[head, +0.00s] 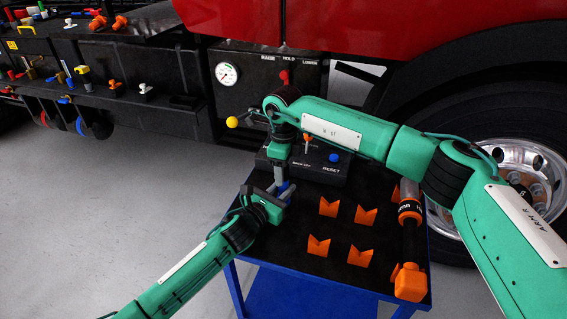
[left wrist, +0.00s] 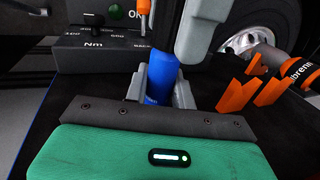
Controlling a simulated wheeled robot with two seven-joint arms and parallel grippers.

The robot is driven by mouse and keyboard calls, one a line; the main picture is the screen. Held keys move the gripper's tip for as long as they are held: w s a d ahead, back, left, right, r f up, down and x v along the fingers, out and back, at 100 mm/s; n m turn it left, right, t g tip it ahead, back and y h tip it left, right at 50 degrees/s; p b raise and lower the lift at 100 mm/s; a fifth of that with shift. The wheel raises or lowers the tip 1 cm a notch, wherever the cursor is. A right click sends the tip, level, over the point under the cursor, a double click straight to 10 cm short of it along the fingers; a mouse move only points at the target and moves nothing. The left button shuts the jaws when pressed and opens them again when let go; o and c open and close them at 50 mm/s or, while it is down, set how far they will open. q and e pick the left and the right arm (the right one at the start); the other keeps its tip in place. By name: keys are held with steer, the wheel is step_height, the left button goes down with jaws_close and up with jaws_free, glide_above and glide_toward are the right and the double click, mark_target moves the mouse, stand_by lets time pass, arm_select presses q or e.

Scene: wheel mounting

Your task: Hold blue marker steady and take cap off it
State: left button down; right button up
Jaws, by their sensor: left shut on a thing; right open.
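The blue marker (left wrist: 162,82) stands roughly upright in the left wrist view, between the grey fingers of my left gripper (left wrist: 160,95), which is shut on it. In the head view the marker (head: 283,188) shows only as a small blue patch at my left gripper (head: 276,194). My right gripper (head: 278,172) points down from above, close to the marker's top, and is open. One grey finger of it (left wrist: 192,38) shows beside the marker's top in the left wrist view. I cannot tell the cap from the body, or whether the right fingers touch it.
A black box with a RESET label (head: 330,170) stands behind the grippers on the blue-edged cart (head: 340,284). Several orange V-shaped holders (head: 318,246) and an orange-and-black tool (head: 409,240) occupy its right side. A red truck and wheel (head: 520,170) stand behind.

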jaws_close()
steer(key=shift+r, duration=0.3)
stand_by(0.7)
steer(key=shift+r, duration=0.9)
steer(key=shift+r, duration=2.05)
arm_select(q)
steer(key=c, duration=1.1)
jaws_free()
